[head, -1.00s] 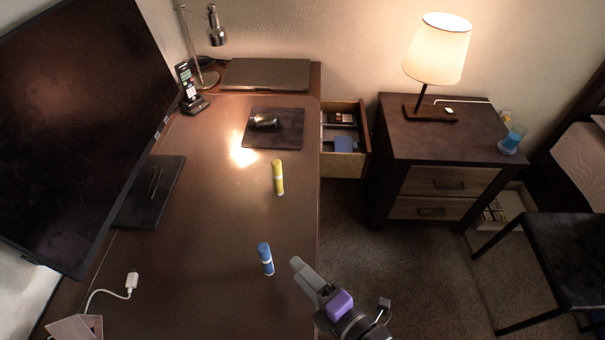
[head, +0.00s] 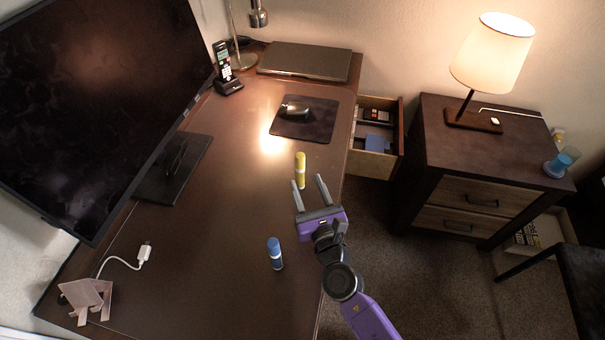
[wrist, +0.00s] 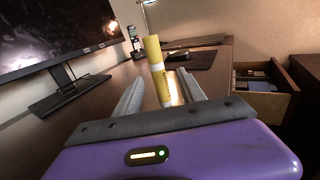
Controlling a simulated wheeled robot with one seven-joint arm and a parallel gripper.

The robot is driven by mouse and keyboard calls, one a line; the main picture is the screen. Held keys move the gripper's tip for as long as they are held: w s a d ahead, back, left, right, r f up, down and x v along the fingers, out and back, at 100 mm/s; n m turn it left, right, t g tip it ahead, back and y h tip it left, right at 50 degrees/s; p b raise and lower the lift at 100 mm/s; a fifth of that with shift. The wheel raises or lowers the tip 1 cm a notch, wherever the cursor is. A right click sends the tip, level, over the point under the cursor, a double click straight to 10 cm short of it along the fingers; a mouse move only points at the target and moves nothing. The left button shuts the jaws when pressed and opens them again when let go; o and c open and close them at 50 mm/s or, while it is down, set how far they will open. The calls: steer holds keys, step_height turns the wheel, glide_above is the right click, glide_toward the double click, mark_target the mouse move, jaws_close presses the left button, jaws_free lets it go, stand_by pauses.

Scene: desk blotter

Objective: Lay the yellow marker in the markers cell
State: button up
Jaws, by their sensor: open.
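The yellow marker (head: 300,170) stands upright on the desk, toward its right edge. It also shows in the wrist view (wrist: 157,68), between the two fingers in the picture. My gripper (head: 308,183) is open and empty, with its fingers pointing at the marker; I cannot tell how far the tips reach around it. A blue marker (head: 275,253) stands upright nearer on the desk, left of my arm. An open drawer (head: 375,140) at the desk's right side holds a dark item and a blue item in compartments; I cannot tell which cell is for markers.
A monitor (head: 95,95) fills the left side. A mouse (head: 293,108) on a dark pad (head: 308,122), a closed laptop (head: 305,62) and a phone (head: 226,70) are at the back. A nightstand (head: 490,150) with a lamp stands right. The desk's middle is clear.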

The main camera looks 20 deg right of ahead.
mark_target(301, 175)
steer(key=w, duration=0.5)
steer(key=shift+w+d+f, duration=0.1)
steer(key=shift+w+d, duration=0.1)
steer(key=shift+w, duration=0.15)
steer(key=shift+c, duration=0.5)
jaws_close()
